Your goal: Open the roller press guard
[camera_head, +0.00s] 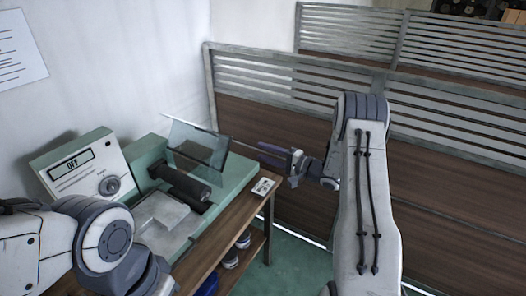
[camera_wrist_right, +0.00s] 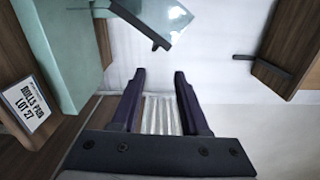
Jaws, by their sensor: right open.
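The roller press (camera_head: 236,176) is a green machine on a wooden bench, with a dark roller (camera_head: 182,182). Its guard (camera_head: 203,146) is a clear tinted panel that stands tilted above the roller. The guard also shows at the top of the right wrist view (camera_wrist_right: 165,18), with a dark strip at its lower edge. My right gripper (camera_head: 258,150) is open and empty, to the right of the guard and apart from it. Its two dark fingers (camera_wrist_right: 160,74) show in the wrist view, with the guard beyond their tips. My left arm shows at lower left, but its gripper is out of sight.
A control box reading OFF, with a knob (camera_head: 109,185), stands left of the roller. Slatted wooden partitions (camera_head: 290,110) stand behind. Shoes are on the lower shelf.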

